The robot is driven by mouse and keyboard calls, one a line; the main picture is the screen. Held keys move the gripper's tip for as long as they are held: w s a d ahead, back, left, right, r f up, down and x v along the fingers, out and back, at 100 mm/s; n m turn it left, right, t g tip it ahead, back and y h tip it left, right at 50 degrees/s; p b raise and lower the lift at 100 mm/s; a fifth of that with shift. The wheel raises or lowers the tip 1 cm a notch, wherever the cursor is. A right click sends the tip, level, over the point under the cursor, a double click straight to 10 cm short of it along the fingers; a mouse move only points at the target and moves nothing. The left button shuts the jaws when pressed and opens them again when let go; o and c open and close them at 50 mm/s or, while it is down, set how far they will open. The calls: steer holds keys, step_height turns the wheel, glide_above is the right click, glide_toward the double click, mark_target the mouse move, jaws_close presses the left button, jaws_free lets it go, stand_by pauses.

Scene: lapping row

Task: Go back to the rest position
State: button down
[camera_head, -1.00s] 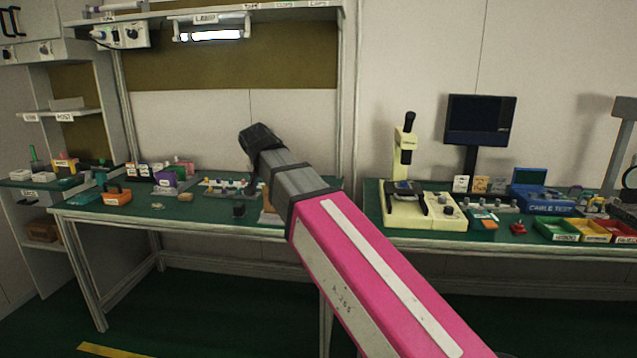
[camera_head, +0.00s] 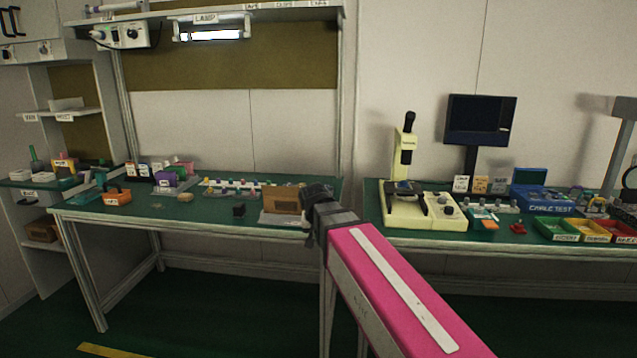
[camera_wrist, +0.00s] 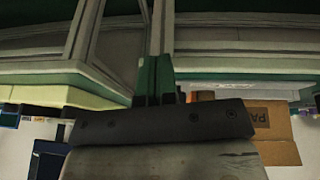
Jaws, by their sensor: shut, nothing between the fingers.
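My gripper (camera_wrist: 158,76) shows in the wrist view, its fingers together with nothing between them. It points at the gap between two benches and touches nothing that I can see. In the head view my pink arm reaches up from the bottom right, its dark end in front of the gap between the benches; the fingers cannot be made out there.
The left bench (camera_head: 130,208) carries a cardboard box (camera_head: 281,201) near its right end, an orange-and-black item (camera_head: 117,196) and small parts. The right bench (camera_head: 375,215) carries a cream microscope (camera_head: 404,165), a monitor (camera_head: 480,120), a blue case (camera_head: 541,199) and coloured bins (camera_head: 557,230).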

steer(key=s+d+f+g, duration=0.1)
steer(key=s+d+f, duration=0.3)
steer(key=d+f, duration=0.2)
steer(key=s+d+f+g+y, duration=0.1)
steer(key=s+d+f, duration=0.3)
steer(key=f, duration=0.5)
steer(key=s+d+f+g, duration=0.2)
steer(key=s+d+f, duration=0.2)
steer(key=d+f, duration=0.3)
steer(key=shift+d+f, duration=0.2)
steer(key=shift+d, duration=0.55)
